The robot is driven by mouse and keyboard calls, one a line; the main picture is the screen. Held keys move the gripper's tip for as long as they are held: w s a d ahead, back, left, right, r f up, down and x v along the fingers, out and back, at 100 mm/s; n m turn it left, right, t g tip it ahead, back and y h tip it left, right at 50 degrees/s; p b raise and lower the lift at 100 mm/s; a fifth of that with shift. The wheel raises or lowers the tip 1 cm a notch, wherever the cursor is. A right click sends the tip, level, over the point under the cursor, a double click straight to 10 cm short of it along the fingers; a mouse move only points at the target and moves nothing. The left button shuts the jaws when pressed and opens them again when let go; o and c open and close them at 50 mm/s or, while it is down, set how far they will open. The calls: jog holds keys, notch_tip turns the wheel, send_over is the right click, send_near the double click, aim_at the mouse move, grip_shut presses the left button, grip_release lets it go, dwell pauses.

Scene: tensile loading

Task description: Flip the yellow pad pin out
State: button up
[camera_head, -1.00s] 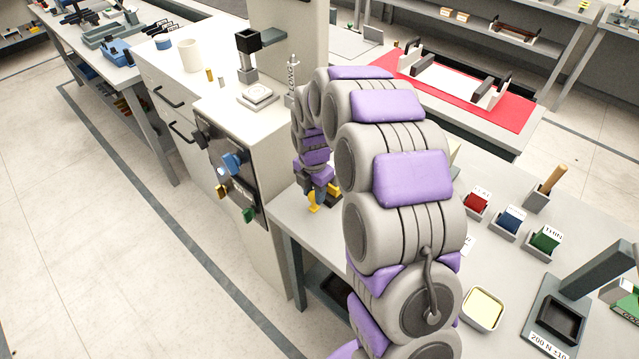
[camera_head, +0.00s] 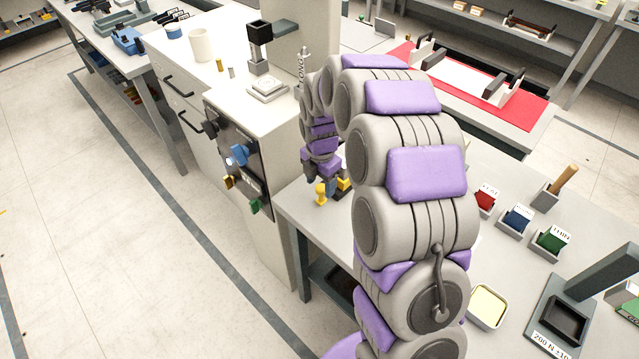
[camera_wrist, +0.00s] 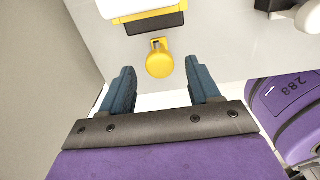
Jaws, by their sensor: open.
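The yellow pad pin (camera_wrist: 159,63) shows in the wrist view as a round yellow knob with a small tab above it. It lies against a pale grey surface, just below a yellow-edged block (camera_wrist: 150,22) with black and white parts. My gripper (camera_wrist: 160,80) is open, with one blue finger on each side of the knob's line. The knob sits around the fingertips' level, and I cannot tell whether they touch it. In the head view, the yellow knob (camera_head: 320,194) is just left of my gripper (camera_head: 333,187), near the bench corner. My arm hides much of that area.
A white cabinet (camera_head: 275,130) with a dark panel of coloured knobs stands left of the bench (camera_head: 300,215). Open floor lies at the left.

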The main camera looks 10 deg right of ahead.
aim_at(318, 190)
notch_tip(318, 190, up, 16)
jog(key=p, duration=0.3)
jog(key=shift+a, duration=0.35)
jog(key=s+d+r+m+g, duration=0.1)
jog(key=s+d+m, duration=0.1)
jog(key=s+m, duration=2.2)
jog(key=s, duration=1.3)
jog(key=shift+s+m+g, duration=0.15)
jog(key=shift+m+g, duration=0.25)
